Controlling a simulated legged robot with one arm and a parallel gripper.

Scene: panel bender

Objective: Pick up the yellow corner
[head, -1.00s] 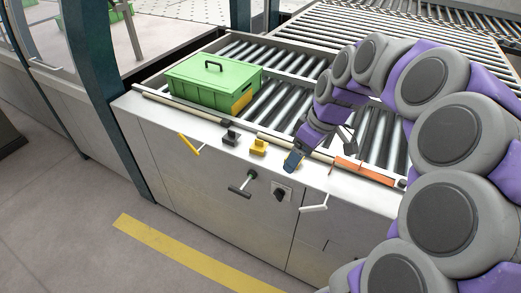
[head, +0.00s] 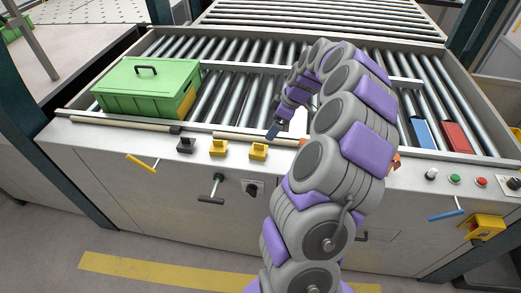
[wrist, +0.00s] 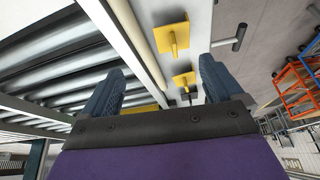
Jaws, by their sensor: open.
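Two small yellow corner-like pieces stand on the machine's front ledge in the head view, one on the left (head: 218,149) and one on the right (head: 258,151). I cannot tell which is the yellow corner meant. Two yellow pieces also show in the wrist view, a larger one (wrist: 171,37) and a smaller one (wrist: 184,79). My gripper (head: 273,132) is just above and right of the right piece in the head view. In the wrist view my gripper (wrist: 160,80) has its two blue fingers wide apart, with no yellow piece gripped.
A green box (head: 147,88) stands on the rollers at the left. A black piece (head: 186,146) sits left of the yellow ones. Blue (head: 422,133) and red (head: 456,137) pieces lie on the right rollers.

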